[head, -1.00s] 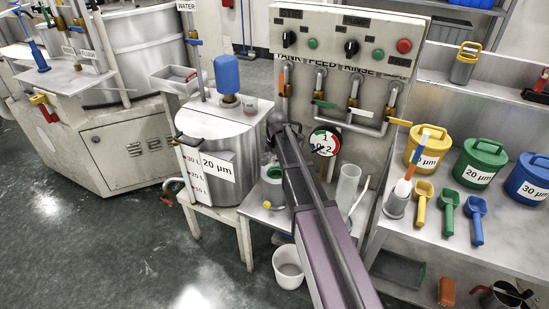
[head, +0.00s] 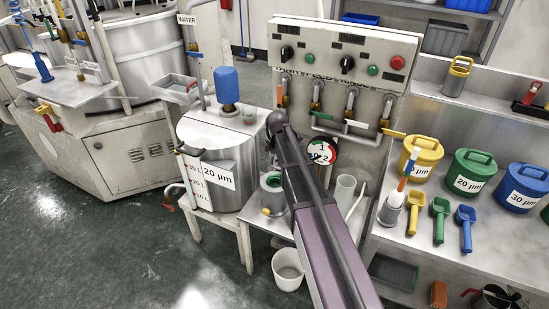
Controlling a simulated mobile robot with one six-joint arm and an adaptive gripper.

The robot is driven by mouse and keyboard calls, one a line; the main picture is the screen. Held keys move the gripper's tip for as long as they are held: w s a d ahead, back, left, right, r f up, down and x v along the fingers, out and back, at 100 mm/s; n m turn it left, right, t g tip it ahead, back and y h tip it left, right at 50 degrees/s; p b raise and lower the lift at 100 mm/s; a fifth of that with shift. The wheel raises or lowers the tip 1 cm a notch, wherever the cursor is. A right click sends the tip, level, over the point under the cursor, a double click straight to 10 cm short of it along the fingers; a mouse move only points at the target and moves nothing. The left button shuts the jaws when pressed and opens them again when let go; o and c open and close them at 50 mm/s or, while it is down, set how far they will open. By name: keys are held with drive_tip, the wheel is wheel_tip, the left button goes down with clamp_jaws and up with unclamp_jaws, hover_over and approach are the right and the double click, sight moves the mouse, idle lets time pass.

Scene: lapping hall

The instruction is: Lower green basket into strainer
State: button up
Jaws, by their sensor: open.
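A small grey cylindrical vessel (head: 273,199), which looks like the strainer, stands on the metal bench left of my arm. A green ring or rim (head: 272,181) shows at its top. It may be the green basket, but I cannot tell whether it is seated inside or held above. My arm crosses the middle of the head view and hides part of the bench behind it. My gripper does not show; it is hidden behind the arm.
A steel tank (head: 225,165) labelled 20 µm stands left of the vessel. A control panel with valves (head: 345,55) rises behind. A white bucket (head: 287,268) is on the floor. The right shelf holds yellow, green and blue lidded pails (head: 472,172) and scoops (head: 440,215).

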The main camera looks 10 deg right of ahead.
drive_tip(key=shift+s, duration=0.1)
idle(0.6)
drive_tip(key=s+d+m+g, duration=0.1)
drive_tip(key=s+m+g, duration=0.1)
drive_tip(key=s+m, duration=1.7)
drive_tip(key=s, duration=0.7)
drive_tip(key=shift+s+d+f+m, duration=0.15)
drive_tip(key=shift+d+f+m, duration=0.05)
drive_tip(key=shift+m, duration=0.2)
drive_tip(key=shift+r+p, duration=0.65)
drive_tip(key=shift+r, duration=0.05)
